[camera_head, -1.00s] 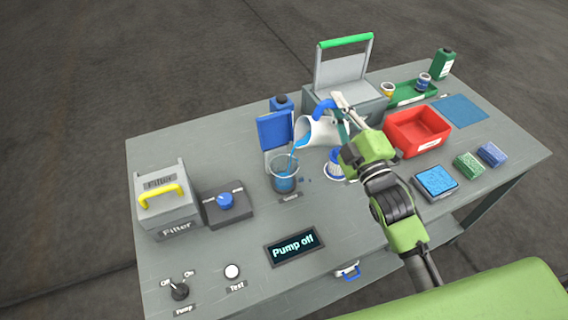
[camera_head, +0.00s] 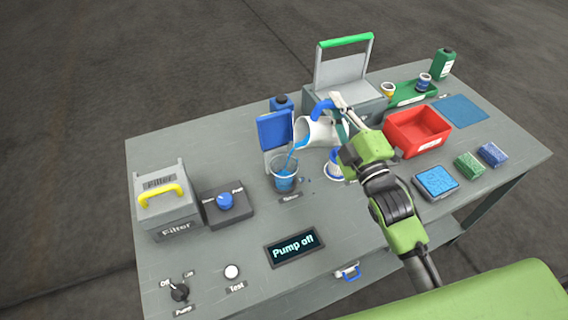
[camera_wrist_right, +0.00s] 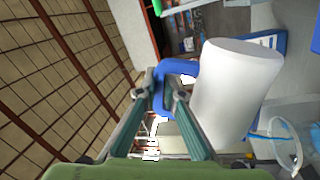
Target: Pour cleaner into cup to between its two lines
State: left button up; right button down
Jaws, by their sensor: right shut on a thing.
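My right gripper (camera_head: 342,117) is shut on the blue handle (camera_head: 323,106) of a white jug (camera_head: 319,132). The jug is tilted to the left above the table, and a blue stream of cleaner (camera_head: 291,156) runs from its lip into the clear cup (camera_head: 285,175). Blue liquid stands in the cup's lower part; the two lines are too small to make out. In the right wrist view the fingers (camera_wrist_right: 170,95) close around the handle, the white jug body (camera_wrist_right: 232,92) lies beside them, and the clear cup (camera_wrist_right: 284,140) is at lower right. My left gripper is not in view.
A blue-lidded box (camera_head: 275,131) stands just behind the cup. A blue-and-white round item (camera_head: 334,166) is right of it. A red bin (camera_head: 417,132) lies right of my arm. The filter box (camera_head: 167,203) and dial box (camera_head: 228,206) stand left.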

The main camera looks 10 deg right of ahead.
jog(key=shift+r, duration=0.1)
jog(key=shift+w+d+r+m+p, duration=0.15)
jog(key=shift+d+m+p, duration=0.25)
jog(key=shift+m+p, duration=0.45)
jog(key=m+p, duration=0.1)
jog(key=d+f+m+h, duration=0.1)
jog(key=m, duration=0.1)
jog(key=shift+w+d+f+p, duration=0.15)
jog(key=shift+d+p, duration=0.05)
jog(key=shift+p, duration=0.15)
jog(key=shift+d+f+m+p, duration=0.15)
jog(key=shift+d+m+p, duration=0.15)
jog(key=shift+m, duration=0.25)
jog(key=shift+w+d+f+m+g, duration=0.1)
jog(key=shift+d+f+m+g, duration=0.15)
jog(key=shift+m, duration=0.25)
jog(key=w+d+f+m+g+h+p, duration=0.1)
jog(key=d+f+m+p, duration=0.2)
jog(key=d+f+m, duration=0.2)
jog(key=d+m, duration=0.1)
jog(key=m, duration=0.2)
jog(key=shift+d+f+m, duration=0.2)
jog(key=shift+f+m, duration=0.2)
